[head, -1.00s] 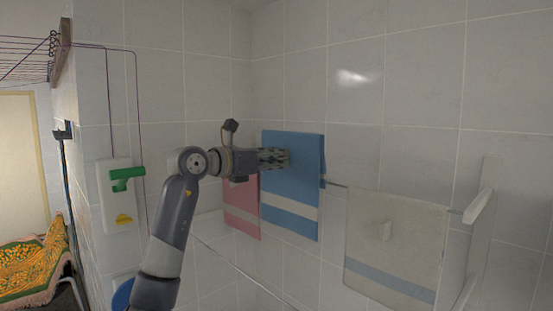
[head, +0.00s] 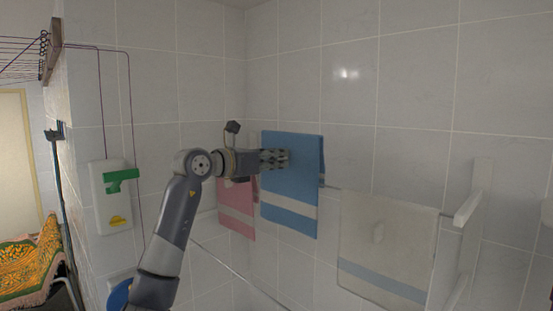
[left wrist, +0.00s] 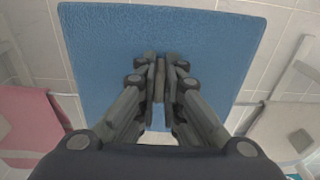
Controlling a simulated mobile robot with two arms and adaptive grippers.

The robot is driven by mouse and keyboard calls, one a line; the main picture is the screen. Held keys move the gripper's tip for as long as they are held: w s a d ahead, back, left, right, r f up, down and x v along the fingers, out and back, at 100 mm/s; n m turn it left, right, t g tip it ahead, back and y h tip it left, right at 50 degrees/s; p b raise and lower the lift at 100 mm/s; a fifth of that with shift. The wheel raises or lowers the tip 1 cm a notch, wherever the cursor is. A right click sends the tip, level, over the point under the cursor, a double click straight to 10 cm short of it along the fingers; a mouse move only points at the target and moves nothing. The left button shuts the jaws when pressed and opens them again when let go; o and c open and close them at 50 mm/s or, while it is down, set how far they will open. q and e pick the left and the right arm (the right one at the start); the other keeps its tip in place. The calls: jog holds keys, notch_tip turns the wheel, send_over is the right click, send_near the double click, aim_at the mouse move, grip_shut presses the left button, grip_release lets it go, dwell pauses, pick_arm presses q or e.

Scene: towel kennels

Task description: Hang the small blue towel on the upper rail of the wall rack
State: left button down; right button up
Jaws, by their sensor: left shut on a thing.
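The small blue towel (head: 290,190) has a pale band near its lower edge and hangs upright at the upper rail (head: 331,187) of the wall rack, between a pink towel and a whitish towel. My left gripper (head: 285,159) is shut on the blue towel near its upper part. In the left wrist view the blue towel (left wrist: 160,35) spreads behind the closed fingers (left wrist: 160,75). The towel hides the rail behind it, so I cannot tell whether its cloth is over the rail. My right gripper is not in view.
The pink towel (head: 237,208) hangs just left of the blue one, the whitish towel (head: 385,245) to its right. A white rack bracket (head: 467,208) juts out at right. A lower rail (head: 235,268) runs below. A white dispenser (head: 111,205) is on the left wall.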

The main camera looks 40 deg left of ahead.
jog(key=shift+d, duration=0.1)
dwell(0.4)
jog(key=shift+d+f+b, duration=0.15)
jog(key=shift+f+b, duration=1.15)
jog(key=shift+b, duration=0.05)
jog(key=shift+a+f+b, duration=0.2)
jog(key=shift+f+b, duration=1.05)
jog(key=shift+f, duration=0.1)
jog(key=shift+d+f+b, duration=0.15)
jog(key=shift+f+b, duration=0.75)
jog(key=shift+b, duration=0.05)
